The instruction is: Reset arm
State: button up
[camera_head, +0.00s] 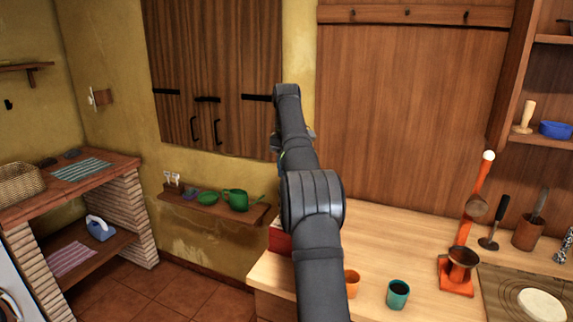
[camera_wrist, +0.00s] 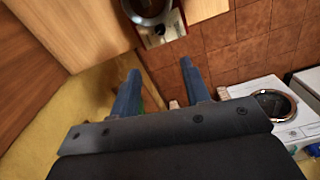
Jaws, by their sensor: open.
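My arm rises from the bottom centre of the head view and reaches up and away, above the left end of the wooden counter (camera_head: 330,220). In the head view my gripper is mostly hidden behind the arm. In the wrist view my gripper (camera_wrist: 163,88) shows two blue-grey fingers apart from each other, with nothing between them but the floor and wall edge beyond. It is empty and touches nothing that I can see.
An orange cup (camera_head: 352,283) and a green cup (camera_head: 398,294) stand on the counter near my arm. An orange stand (camera_head: 457,276) is farther right. A wall shelf (camera_head: 215,208) holds a green pot (camera_head: 236,200). A white appliance (camera_wrist: 262,88) is below in the wrist view.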

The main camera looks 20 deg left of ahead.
jog(key=shift+r, duration=0.3)
dwell(0.4)
notch_tip(320, 180, down, 18)
jog(key=shift+r, duration=0.25)
dwell(0.4)
notch_tip(320, 180, up, 17)
notch_tip(320, 180, down, 17)
jog(key=shift+f, duration=0.1)
jog(key=n, duration=0.4)
notch_tip(320, 180, up, 18)
jog(key=shift+f+m, duration=0.15)
jog(key=shift+m, duration=0.25)
dwell(1.1)
